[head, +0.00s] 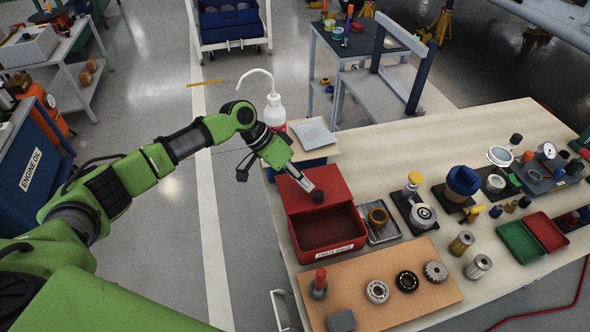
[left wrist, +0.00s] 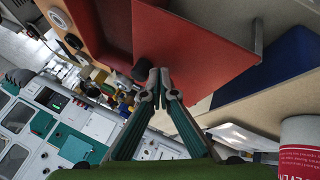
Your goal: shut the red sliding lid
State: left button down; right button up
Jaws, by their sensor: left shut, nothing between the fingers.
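A red box (head: 352,248) with a white label on its front stands on the left part of the wooden bench. Its red sliding lid (head: 333,181) lies over the far part, and the near part is open, showing a dark, empty-looking inside. A black knob (head: 318,197) sits on the lid by its near edge. My left gripper (head: 307,186) is shut and empty, just above the lid at the far side of the knob. In the left wrist view the closed fingertips (left wrist: 163,88) are beside the knob (left wrist: 141,70), over the lid (left wrist: 195,45); I cannot tell whether they touch.
A board with bearings (head: 377,291) lies in front. A white wash bottle (head: 273,110) stands behind, by a grey plate (head: 314,133). Bare bench (head: 400,155) lies to the far right.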

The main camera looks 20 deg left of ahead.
pick_arm(q)
jog(key=shift+s+d, duration=0.15)
jog(key=shift+d, duration=0.15)
pick_arm(e)
jog(key=shift+d+r, duration=0.1)
jog(key=shift+d, duration=0.15)
pick_arm(q)
jog(key=shift+s+d, duration=0.1)
jog(key=shift+s, duration=0.1)
jog(key=s+d+p, duration=0.6)
jog(key=s+p, duration=0.2)
jog(key=s, duration=0.1)
jog(key=shift+s+d, duration=0.3)
jog(key=shift+s, duration=0.05)
pick_arm(e)
notch_tip(320, 180, up, 8)
jog(key=shift+r, duration=0.2)
jog(key=shift+a, duration=0.25)
